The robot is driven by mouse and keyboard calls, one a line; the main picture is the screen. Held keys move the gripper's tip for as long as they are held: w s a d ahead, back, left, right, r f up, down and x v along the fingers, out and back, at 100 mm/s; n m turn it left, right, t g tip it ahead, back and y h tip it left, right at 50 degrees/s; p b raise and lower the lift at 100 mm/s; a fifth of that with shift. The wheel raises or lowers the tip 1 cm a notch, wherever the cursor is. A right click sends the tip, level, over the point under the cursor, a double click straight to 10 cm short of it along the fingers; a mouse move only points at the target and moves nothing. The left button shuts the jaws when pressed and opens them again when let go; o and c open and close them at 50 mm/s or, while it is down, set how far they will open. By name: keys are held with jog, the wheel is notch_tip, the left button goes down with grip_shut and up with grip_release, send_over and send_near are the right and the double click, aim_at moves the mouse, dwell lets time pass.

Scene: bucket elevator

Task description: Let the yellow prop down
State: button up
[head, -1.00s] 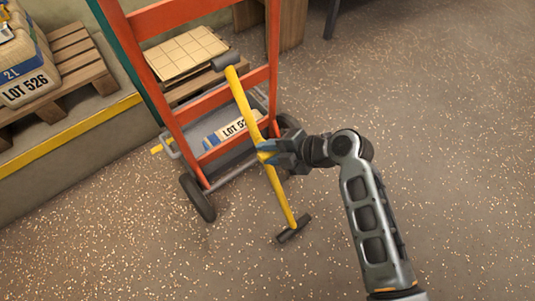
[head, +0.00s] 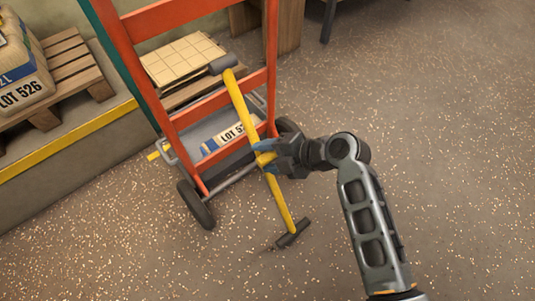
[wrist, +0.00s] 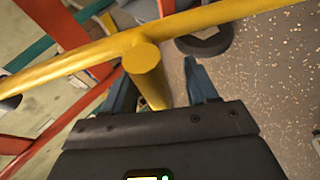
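The yellow prop (head: 241,103) is a long bar with a dark pad at its top and a dark foot (head: 292,234) at the floor. My gripper (head: 266,157) is at this stub. In the wrist view, the blue fingers (wrist: 160,92) stand apart on either side of the stub, with a visible gap at the right finger. Whether the left finger touches the stub is unclear.
A grey tray behind the frame holds a sack labelled LOT (head: 228,135). Black wheels (head: 196,205) flank the frame's foot. A yellow-edged ledge (head: 75,135) with a pallet (head: 70,65) and sack is at left. The speckled floor at right is clear.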

jog(key=shift+s+d+r, duration=0.15)
jog(key=shift+d+r, duration=0.1)
jog(key=shift+r, duration=0.2)
jog(key=p+v, duration=0.2)
jog(key=v, duration=0.4)
jog(key=shift+s+d+r+p, duration=0.15)
jog(key=shift+d+p, duration=0.2)
jog(key=shift+d, duration=0.05)
